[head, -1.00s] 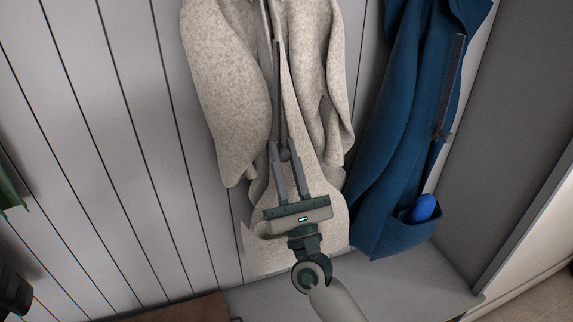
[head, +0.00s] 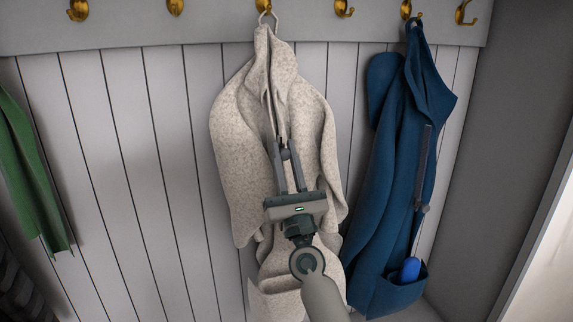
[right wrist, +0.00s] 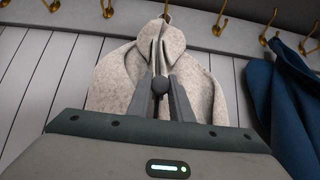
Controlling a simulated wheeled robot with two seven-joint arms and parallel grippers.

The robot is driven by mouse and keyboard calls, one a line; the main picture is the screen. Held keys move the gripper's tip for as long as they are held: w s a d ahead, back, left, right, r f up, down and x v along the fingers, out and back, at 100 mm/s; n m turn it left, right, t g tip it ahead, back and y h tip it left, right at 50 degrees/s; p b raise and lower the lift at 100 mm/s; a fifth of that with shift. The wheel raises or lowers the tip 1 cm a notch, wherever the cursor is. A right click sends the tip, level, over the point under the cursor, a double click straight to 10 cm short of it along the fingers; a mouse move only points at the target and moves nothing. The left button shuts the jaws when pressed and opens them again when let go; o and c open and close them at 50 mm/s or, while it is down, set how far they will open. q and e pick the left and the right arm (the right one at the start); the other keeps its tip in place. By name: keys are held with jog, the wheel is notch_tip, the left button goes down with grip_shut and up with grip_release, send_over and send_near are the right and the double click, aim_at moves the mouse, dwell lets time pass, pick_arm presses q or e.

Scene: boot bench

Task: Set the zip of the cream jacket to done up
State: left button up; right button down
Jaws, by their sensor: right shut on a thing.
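The cream jacket (head: 235,140) hangs by its loop from a brass hook and fills the middle of the head view. It also shows in the right wrist view (right wrist: 120,75). My right gripper (head: 285,148) is at the jacket's front, fingers pointing up, shut on a dark round zip pull (right wrist: 160,85). A dark zip line (head: 269,105) runs up from the fingers towards the collar, with the front edges slightly parted there. The front just below the pull is hidden by my gripper and arm. My left gripper is not in view.
A blue jacket (head: 385,180) hangs to the right, with a bright blue item (head: 410,269) in its pocket. A green garment (head: 30,170) hangs at the far left. Brass hooks line the rail (head: 220,25). The panelled wall between the green and cream garments is clear.

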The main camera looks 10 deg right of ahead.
jog(key=shift+w+r, duration=0.1)
jog(key=shift+w, duration=0.05)
jog(key=c, duration=1.8)
grip_release()
jog(key=shift+o, duration=1.3)
pick_arm(q)
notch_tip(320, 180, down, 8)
jog(key=b, duration=0.8)
pick_arm(e)
jog(key=v, duration=1.7)
jog(key=shift+s, duration=0.25)
